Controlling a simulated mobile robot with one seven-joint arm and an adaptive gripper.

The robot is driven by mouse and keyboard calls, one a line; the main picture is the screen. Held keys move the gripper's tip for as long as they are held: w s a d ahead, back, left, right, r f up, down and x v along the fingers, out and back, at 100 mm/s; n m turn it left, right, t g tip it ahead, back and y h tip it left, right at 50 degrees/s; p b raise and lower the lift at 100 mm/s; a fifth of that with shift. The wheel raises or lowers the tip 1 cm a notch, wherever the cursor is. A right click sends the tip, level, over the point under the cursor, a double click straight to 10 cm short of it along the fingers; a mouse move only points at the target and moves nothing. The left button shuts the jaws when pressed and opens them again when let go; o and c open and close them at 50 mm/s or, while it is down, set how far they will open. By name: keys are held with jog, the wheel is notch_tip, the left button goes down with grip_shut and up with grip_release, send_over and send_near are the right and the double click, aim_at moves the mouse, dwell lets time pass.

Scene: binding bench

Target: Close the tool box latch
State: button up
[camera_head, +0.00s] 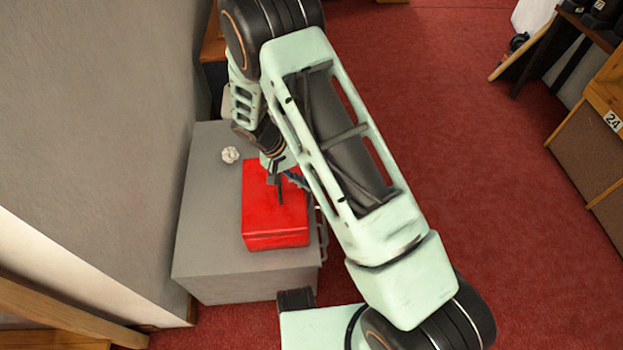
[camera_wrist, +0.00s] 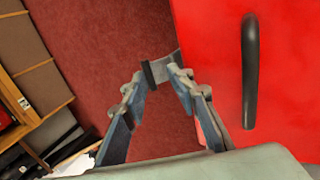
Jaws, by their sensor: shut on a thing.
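The red tool box (camera_head: 272,228) lies on a grey cabinet, with my forearm passing over its right side. In the wrist view its red face (camera_wrist: 215,50) fills the upper right, with a black bar handle (camera_wrist: 249,75). A small grey piece, apparently the latch (camera_wrist: 163,66), sticks out at the box's left edge. My gripper (camera_wrist: 162,74) has its fingertips shut on this latch. In the head view my gripper (camera_head: 297,180) is at the box's upper right edge, partly hidden. The latch is hidden there, and I cannot tell how far it is turned.
The grey cabinet (camera_head: 208,240) has bare top to the left of the box, with a crumpled white object (camera_head: 230,155) near its back. A grey wall (camera_head: 90,120) stands close on the left. Red carpet (camera_head: 510,200) is clear on the right, before wooden cabinets (camera_head: 600,150).

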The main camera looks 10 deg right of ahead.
jog(key=shift+s+a+f, duration=0.2)
jog(key=shift+a+f, duration=0.05)
jog(key=v, duration=0.8)
jog(key=shift+w+d+r, duration=0.15)
jog(key=shift+d+r, duration=0.05)
jog(key=shift+d, duration=0.05)
